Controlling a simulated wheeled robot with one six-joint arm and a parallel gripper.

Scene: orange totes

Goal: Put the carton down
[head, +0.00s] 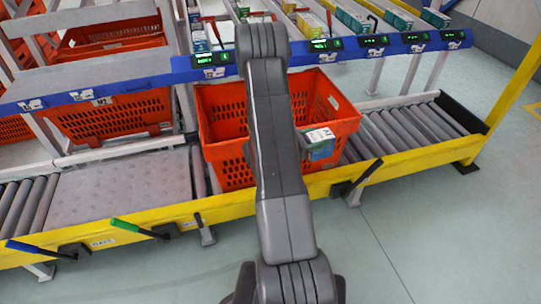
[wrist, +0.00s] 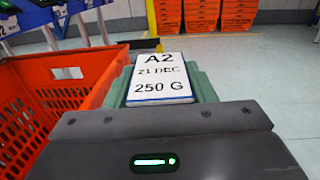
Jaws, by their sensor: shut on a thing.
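In the head view the carton (head: 319,137) shows a white and teal face beside my arm, at the right front part of the orange tote (head: 225,165). My gripper (wrist: 158,100) is shut on the carton. In the wrist view the tote (wrist: 70,75) lies to the left of the carton. My arm hides part of the tote and most of the gripper in the head view.
The tote stands on a roller conveyor (head: 425,122) with a yellow front rail (head: 410,150). A blue rail (head: 110,87) with lit displays runs behind. More orange totes (head: 113,113) are at the left. Stacked orange totes (wrist: 203,15) stand far off. Floor at the right front is clear.

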